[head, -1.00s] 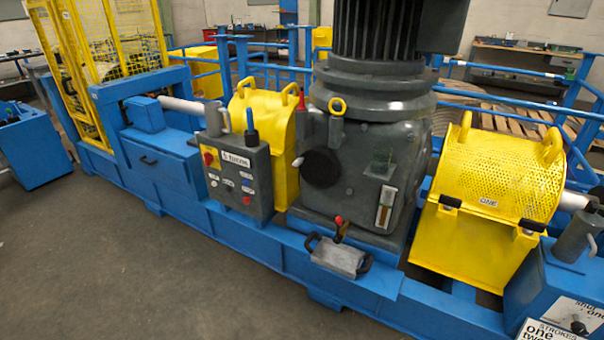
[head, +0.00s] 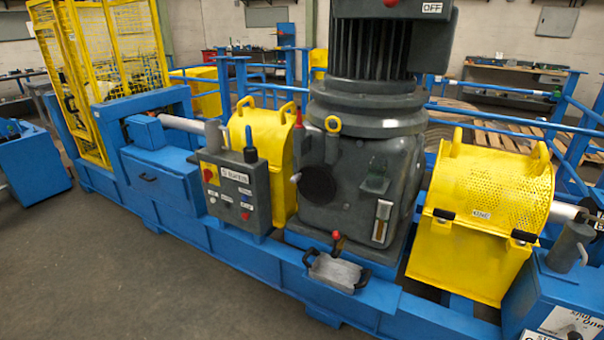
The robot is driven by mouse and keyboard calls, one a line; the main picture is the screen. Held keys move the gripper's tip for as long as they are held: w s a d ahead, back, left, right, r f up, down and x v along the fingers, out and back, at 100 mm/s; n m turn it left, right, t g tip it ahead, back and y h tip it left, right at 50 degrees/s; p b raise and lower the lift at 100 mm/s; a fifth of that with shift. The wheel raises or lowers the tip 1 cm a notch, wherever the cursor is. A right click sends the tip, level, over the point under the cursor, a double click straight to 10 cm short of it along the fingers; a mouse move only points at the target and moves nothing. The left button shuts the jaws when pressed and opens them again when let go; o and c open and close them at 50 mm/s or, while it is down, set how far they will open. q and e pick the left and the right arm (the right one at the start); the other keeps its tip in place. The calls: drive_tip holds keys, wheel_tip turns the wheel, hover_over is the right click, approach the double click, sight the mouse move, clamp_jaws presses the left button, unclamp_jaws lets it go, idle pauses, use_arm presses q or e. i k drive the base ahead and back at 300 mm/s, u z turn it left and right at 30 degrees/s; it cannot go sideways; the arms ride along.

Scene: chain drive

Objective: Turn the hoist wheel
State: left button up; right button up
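I cannot pick out a hoist wheel with certainty. A dark round part (head: 311,182) sits on the left face of the grey gearbox (head: 345,205), and I cannot tell whether it is a wheel. A large finned motor (head: 372,48) stands upright on top of the gearbox. A grey control box (head: 237,192) with buttons and a small lever stands left of the gearbox. Neither of my grippers is in view.
Yellow guards stand left (head: 263,150) and right (head: 487,195) of the gearbox on a long blue frame (head: 250,257). A grey box with black handles (head: 338,272) sits at the front. A yellow mesh cage (head: 105,80) stands far left. Grey floor (head: 110,270) is clear in front.

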sight(315, 183)
drive_tip(key=z, duration=0.4)
drive_tip(key=i, duration=0.9)
drive_tip(key=z, duration=0.5)
